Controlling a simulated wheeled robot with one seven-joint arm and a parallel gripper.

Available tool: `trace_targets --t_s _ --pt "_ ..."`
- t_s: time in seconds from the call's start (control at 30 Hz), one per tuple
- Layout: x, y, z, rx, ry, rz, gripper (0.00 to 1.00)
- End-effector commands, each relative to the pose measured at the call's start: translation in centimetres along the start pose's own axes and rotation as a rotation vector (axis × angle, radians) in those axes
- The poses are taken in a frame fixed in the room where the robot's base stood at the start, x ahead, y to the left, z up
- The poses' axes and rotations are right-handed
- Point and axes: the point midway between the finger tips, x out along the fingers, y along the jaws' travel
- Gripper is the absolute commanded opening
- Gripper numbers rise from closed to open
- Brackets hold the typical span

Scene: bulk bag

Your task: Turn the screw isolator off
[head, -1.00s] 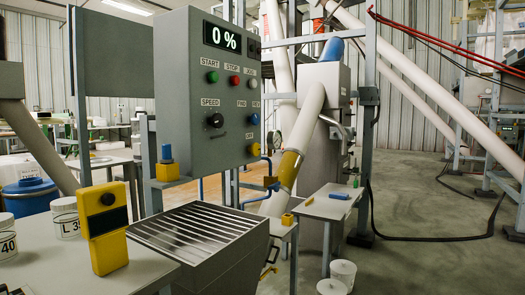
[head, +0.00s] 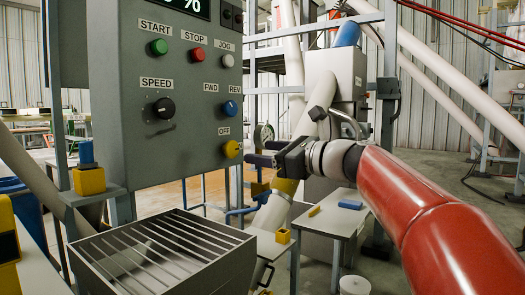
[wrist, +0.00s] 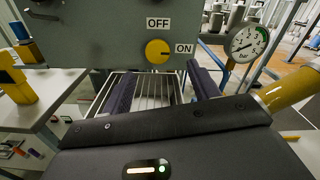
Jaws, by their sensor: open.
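The screw isolator is a round yellow knob (head: 231,149) low on the right of the grey control panel (head: 150,100). It also shows in the wrist view (wrist: 157,49), with OFF above it and ON to its right. A dark mark on the knob appears to point right, toward ON. My gripper (head: 261,153) is just right of the knob in the head view, apart from it. In the wrist view my gripper (wrist: 162,74) has its two dark fingers spread wide, with the knob beyond and between them. It is open and empty.
A slatted grate hopper (head: 155,250) stands below the panel. A pressure gauge (wrist: 245,42) and a yellow pipe section (wrist: 285,90) are right of the knob. A small table (head: 330,218) with a blue item stands behind. A blue-topped yellow block (head: 88,178) is at left.

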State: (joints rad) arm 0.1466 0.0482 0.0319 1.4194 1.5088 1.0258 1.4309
Motion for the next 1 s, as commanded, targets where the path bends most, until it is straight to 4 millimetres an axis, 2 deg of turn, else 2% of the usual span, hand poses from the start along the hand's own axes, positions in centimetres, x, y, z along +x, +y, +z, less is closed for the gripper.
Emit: trace_targets --t_s 0.4,0.57,0.83,1.0 --pt "6.2 0.1 0.1 0.000 0.001 0.003 0.60" --pt "7.2 0.1 0.0 -0.002 0.002 0.002 0.60" --pt "7.3 0.1 0.0 -0.002 0.002 0.001 0.60" --pt "7.3 0.1 0.0 -0.002 0.002 0.001 0.38"
